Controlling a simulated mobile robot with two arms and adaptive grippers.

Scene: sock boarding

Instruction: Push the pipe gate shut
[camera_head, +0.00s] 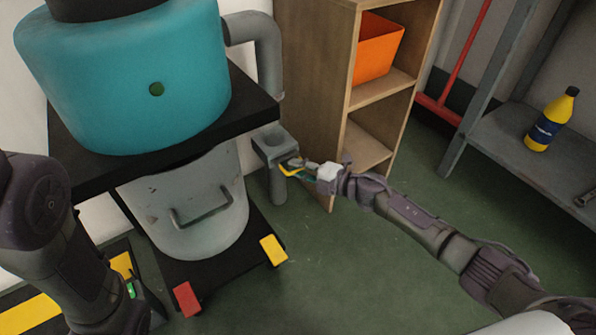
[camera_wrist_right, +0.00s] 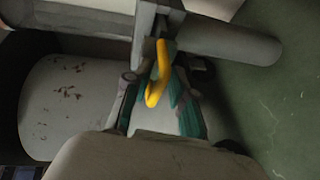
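The pipe gate is a grey boxy fitting (camera_head: 274,143) on the pipe beside the machine, with a yellow handle (camera_head: 289,171) on its near side. In the right wrist view the yellow handle (camera_wrist_right: 154,92) comes out of the grey fitting (camera_wrist_right: 145,32) and lies between my fingers. My right gripper (camera_head: 297,168) is at this handle. Its teal-padded fingers (camera_wrist_right: 158,88) stand apart on both sides of the handle; contact is hard to make out. How far the gate's slide is in is not clear. My left arm shows at the left, but its gripper is not in view.
A teal drum (camera_head: 130,85) stands on a black frame above a grey bin (camera_head: 190,205). A wooden shelf (camera_head: 310,90) with an orange box (camera_head: 376,48) stands behind my right gripper. The green floor in front is clear.

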